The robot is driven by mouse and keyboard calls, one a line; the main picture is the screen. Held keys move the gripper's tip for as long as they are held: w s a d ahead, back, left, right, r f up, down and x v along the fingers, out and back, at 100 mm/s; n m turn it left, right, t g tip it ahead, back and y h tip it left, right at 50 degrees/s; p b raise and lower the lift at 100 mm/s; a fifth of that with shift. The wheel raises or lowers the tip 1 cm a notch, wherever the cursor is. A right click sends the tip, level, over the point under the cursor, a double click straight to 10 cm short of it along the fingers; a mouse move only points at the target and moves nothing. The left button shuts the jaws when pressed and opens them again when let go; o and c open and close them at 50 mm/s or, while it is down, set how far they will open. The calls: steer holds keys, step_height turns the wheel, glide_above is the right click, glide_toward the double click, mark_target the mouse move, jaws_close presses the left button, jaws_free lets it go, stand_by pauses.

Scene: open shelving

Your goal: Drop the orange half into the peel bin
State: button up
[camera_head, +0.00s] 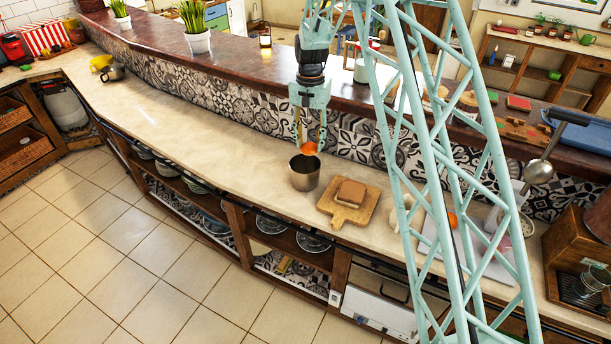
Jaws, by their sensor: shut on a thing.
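My gripper (311,144) points down over the counter and is shut on the orange half (309,148). The orange half shows as a small bright orange shape between the fingertips. A dark metal bin (304,174), open at the top, stands upright on the counter just below; it looks like the peel bin. The orange half appears above the bin's far rim, apart from it or close to it; the exact gap is hard to tell. The inside of the bin is dark and its bottom is hidden.
A wooden board (350,216) with bread (351,192) lies right of the bin. My teal lattice column hides part of the counter further right, where a pale tray (497,265) lies. A tiled raised ledge runs behind. The counter (210,140) left of the bin is clear.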

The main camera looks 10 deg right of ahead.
steer(key=shift+f+b, duration=0.3)
steer(key=shift+f, duration=0.9)
steer(key=o, duration=0.9)
steer(key=shift+o, duration=0.2)
step_height(320, 180, up, 12)
stand_by(0.7)
